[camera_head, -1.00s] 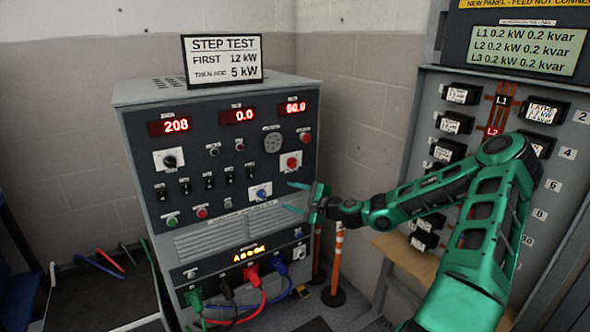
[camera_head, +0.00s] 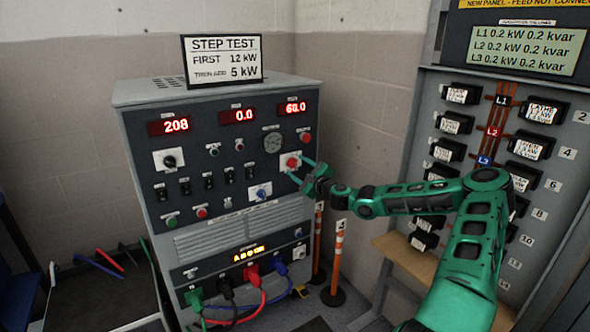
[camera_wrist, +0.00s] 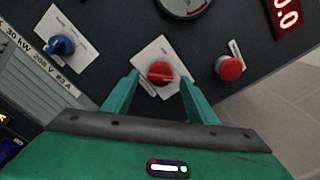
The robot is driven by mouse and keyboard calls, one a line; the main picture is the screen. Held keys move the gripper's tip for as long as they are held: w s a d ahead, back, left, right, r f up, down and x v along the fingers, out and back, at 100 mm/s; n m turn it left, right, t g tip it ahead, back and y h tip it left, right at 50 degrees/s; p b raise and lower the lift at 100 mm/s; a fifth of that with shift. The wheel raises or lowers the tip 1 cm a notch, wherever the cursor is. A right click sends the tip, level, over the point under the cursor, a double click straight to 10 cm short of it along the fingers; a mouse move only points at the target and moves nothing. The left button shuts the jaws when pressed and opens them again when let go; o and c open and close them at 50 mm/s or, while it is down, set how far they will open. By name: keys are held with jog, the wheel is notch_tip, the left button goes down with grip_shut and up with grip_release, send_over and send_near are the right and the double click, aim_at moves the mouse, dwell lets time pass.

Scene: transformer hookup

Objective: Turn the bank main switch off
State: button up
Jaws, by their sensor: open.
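A red rotary knob (camera_head: 291,162) on a white plate is on the right side of the grey test cabinet's front panel. Its label is too small to read, so I cannot tell whether it is the bank main switch. My gripper (camera_head: 299,167) is open in front of this knob. In the wrist view, the knob (camera_wrist: 160,73) shows between the two green fingertips (camera_wrist: 160,78), one on each side. I cannot see any contact. A blue knob (camera_wrist: 61,46) on another white plate is to the left, and a red push button (camera_wrist: 229,67) is to the right.
The cabinet (camera_head: 225,130) also carries a black knob (camera_head: 169,161), a row of toggles (camera_head: 185,187), red displays (camera_head: 238,116) and plugged cables (camera_head: 252,272) below. A breaker panel (camera_head: 470,150) stands at right. Orange-striped posts (camera_head: 337,262) stand between them.

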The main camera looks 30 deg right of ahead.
jog(key=shift+w, duration=0.85)
jog(key=c, duration=1.1)
jog(key=shift+o, duration=0.2)
